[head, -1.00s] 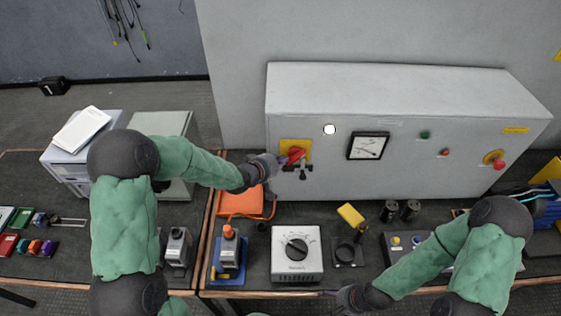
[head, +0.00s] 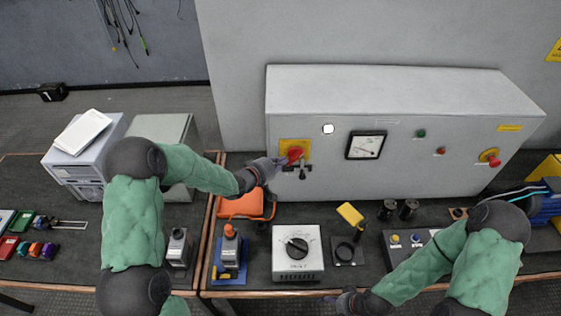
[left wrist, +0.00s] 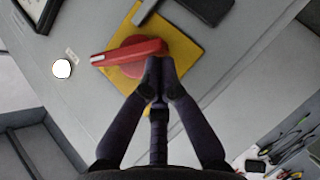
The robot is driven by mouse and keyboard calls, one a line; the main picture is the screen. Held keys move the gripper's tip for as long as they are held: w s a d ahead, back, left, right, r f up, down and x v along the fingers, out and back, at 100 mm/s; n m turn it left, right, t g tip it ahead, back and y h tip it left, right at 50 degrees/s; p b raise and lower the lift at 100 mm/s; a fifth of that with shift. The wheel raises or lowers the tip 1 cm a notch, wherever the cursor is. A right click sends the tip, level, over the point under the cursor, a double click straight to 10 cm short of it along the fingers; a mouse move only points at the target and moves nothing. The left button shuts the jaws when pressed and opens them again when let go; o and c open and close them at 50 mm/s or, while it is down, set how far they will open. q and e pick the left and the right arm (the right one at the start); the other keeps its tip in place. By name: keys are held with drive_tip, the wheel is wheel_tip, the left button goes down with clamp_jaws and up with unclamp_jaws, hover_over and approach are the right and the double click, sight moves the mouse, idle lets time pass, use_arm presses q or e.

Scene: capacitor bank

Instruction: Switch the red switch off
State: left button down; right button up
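The red switch (head: 294,153) is a rotary handle on a yellow plate (head: 304,144) at the left of the grey cabinet's front. In the left wrist view the red handle (left wrist: 125,53) lies across the yellow plate (left wrist: 185,48), slightly tilted. My left gripper (head: 284,161) is at the switch. In the left wrist view its fingertips (left wrist: 158,68) are together against the handle's near edge; the handle does not visibly sit between them. My right gripper (head: 335,299) is low at the table's front edge, away from the switch; its fingers are too small to read.
The grey cabinet (head: 400,90) also carries a meter (head: 365,145) and a red stop button (head: 493,161). A black lever (head: 303,172) sits just below the switch. A dial box (head: 297,255) and an orange case (head: 240,206) stand on the table in front.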

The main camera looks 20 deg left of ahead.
use_arm(q)
drive_tip(key=shift+f+t+h, duration=0.3)
drive_tip(key=shift+f+h, duration=0.05)
drive_tip(key=shift+h, duration=0.05)
drive_tip(key=shift+d+f+n+t+h+b, duration=0.15)
drive_tip(key=shift+f+n+t+h+b, duration=0.15)
drive_tip(key=shift+n+b, duration=0.3)
drive_tip(key=shift+w+d+f+n+t+h+b, duration=0.1)
drive_tip(key=shift+f+n+t+h+b, duration=0.2)
drive_tip(key=shift+b, duration=0.25)
drive_tip(key=shift+d+f+n+t+h+b, duration=0.15)
drive_tip(key=shift+n+t+b, duration=0.25)
drive_tip(key=shift+b, duration=0.2)
drive_tip(key=shift+w+d+f+n+t+h+b, duration=0.15)
drive_tip(key=shift+n+t+h+b, duration=0.2)
drive_tip(key=shift+b, duration=0.2)
drive_tip(key=shift+d+f+n+t+b, duration=0.3)
drive_tip(key=shift+n+t+b, duration=0.5)
drive_tip(key=shift+b, duration=0.4)
drive_tip(key=shift+d+f+n+t+b, duration=0.3)
drive_tip(key=shift+n+t+b, duration=0.25)
drive_tip(key=shift+n+b, duration=0.5)
drive_tip(key=shift+w+d+f+n+t+b, duration=0.15)
drive_tip(key=shift+d+n+t+b, duration=0.15)
drive_tip(key=shift+n+t+b, duration=0.7)
drive_tip(key=shift+w+d+f+n+t+b, duration=0.1)
drive_tip(key=shift+d+n+t+b, duration=0.35)
drive_tip(key=shift+b, duration=0.8)
idle(0.8)
